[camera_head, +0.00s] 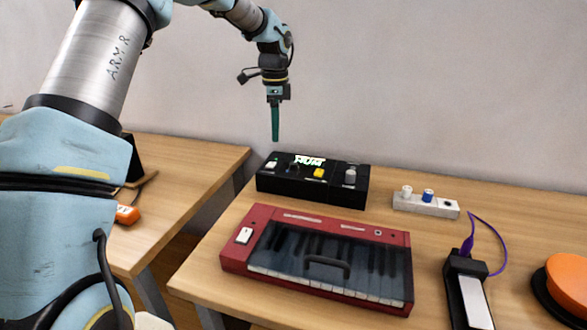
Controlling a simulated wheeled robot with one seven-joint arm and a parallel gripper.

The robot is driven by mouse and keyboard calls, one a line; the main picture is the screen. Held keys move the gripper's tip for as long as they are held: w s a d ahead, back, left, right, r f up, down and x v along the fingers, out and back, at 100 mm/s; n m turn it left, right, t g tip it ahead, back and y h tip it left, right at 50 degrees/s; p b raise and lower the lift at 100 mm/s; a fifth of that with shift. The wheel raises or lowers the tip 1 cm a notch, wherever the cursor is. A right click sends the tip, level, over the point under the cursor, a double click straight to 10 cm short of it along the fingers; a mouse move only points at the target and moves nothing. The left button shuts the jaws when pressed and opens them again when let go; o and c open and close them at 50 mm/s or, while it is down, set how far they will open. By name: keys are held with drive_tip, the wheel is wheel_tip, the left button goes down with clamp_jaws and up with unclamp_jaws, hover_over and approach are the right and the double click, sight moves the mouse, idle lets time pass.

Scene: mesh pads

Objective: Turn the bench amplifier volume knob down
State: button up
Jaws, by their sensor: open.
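A black box (275,184) with controls on its top stands at the back of the right table; it looks like the bench amplifier. Its top carries a white switch (271,164), a dark part with a pale marking, a yellow button (319,173) and a grey knob (350,175) near the right end. I cannot read any label or the knob's setting. My gripper (275,138) points down with green fingers, seen edge-on. It is open and empty, above and apart from the box's left half.
A red keyboard (233,258) lies in front of the box. A pale strip (425,206) with white, blue and black parts sits to its right. A black pedal (467,291) with a purple cable (492,232) and an orange disc (568,283) stand further right. A gap separates the left table (190,195).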

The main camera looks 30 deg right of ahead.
sight(294, 163)
drive_tip(key=d+f+m, duration=0.1)
drive_tip(key=d+m, duration=0.2)
drive_tip(key=d, duration=0.3)
drive_tip(key=f+p, duration=0.1)
drive_tip(key=f, duration=0.4)
drive_tip(key=f+p, duration=0.1)
drive_tip(key=f, duration=0.5)
drive_tip(key=shift+a, duration=0.2)
drive_tip(key=shift+r, duration=0.1)
drive_tip(key=shift+c, duration=0.2)
clamp_jaws()
